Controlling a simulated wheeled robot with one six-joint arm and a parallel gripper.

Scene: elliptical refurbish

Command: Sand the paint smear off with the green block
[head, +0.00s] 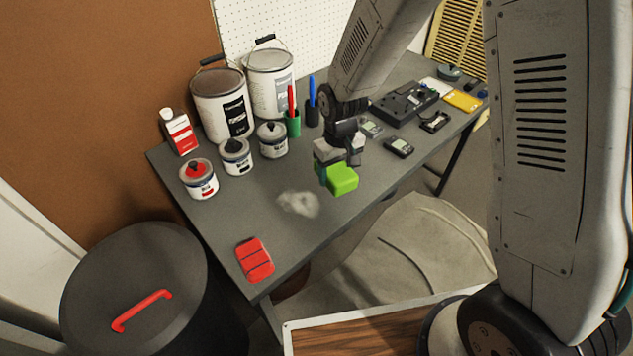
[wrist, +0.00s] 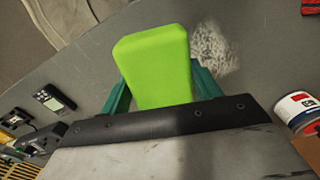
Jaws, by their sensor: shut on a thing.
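The green block (head: 342,179) is held in my gripper (head: 336,168), just right of the paint smear. In the wrist view the green block (wrist: 155,66) sits between the two teal fingers of my gripper (wrist: 155,85), which are shut on it. The paint smear (head: 298,203) is a pale, blotchy patch on the grey bench top. It also shows in the wrist view (wrist: 214,48), right beside the block. I cannot tell whether the block touches the bench.
A red block (head: 255,260) lies near the bench's front left corner. Small paint cans (head: 199,179), large cans (head: 220,102) and pen cups (head: 293,124) stand behind the smear. Small devices (head: 398,147) lie to the right. A black lidded bin (head: 134,277) stands at lower left.

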